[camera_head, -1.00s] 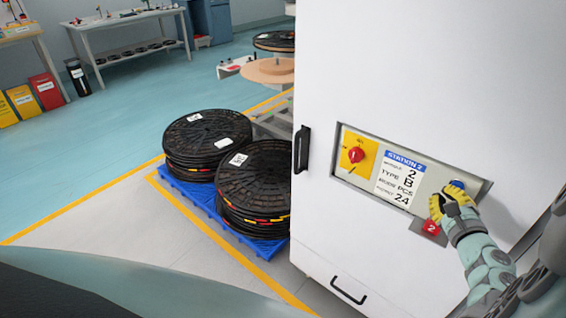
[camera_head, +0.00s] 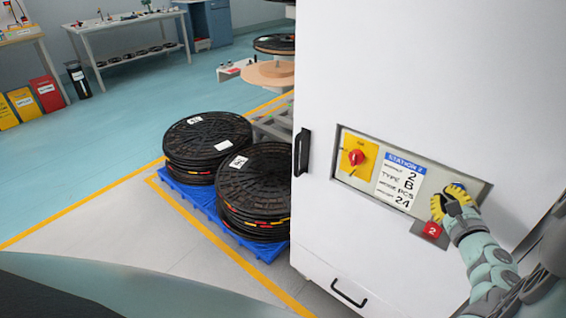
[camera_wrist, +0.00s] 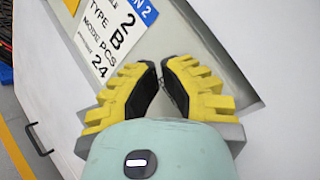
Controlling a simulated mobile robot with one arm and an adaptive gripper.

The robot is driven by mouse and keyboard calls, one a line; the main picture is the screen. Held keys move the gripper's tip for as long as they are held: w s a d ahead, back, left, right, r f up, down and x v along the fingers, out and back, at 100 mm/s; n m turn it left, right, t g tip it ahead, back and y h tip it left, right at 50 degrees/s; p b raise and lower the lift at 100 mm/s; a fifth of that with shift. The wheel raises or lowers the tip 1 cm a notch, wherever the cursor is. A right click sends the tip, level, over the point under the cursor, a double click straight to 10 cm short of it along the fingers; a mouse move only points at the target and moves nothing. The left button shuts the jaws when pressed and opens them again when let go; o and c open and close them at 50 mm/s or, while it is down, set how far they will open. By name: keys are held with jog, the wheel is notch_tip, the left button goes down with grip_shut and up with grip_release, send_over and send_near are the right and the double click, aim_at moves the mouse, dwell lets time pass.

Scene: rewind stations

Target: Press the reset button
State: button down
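The white Station 2 cabinet (camera_head: 400,90) carries a recessed control panel (camera_head: 348,177) with a blue button (camera_head: 458,186) at its right end, probably the reset button; no label on it is legible. My gripper (camera_head: 450,195), with yellow ribbed fingers, is at the panel right by the blue button and partly covers it. I cannot tell whether it touches the button. In the wrist view my gripper's fingertips (camera_wrist: 161,66) are drawn together with only a slim gap and nothing between them. The button is hidden there.
A red tag marked 2 (camera_head: 433,230) is just below my gripper. Black reels (camera_head: 255,185) on a blue pallet (camera_head: 205,200) stand left of the cabinet.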

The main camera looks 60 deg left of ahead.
jog(key=shift+w, duration=0.35)
dwell(0.3)
jog(key=shift+s, duration=0.1)
jog(key=shift+s+d+r, duration=0.1)
jog(key=shift+s, duration=0.6)
jog(key=s, duration=0.1)
jog(key=s+d, duration=0.1)
jog(key=s, duration=0.1)
jog(key=s+p, duration=0.1)
jog(key=shift+s+d, duration=0.25)
jog(key=shift+s, duration=0.15)
dwell(0.8)
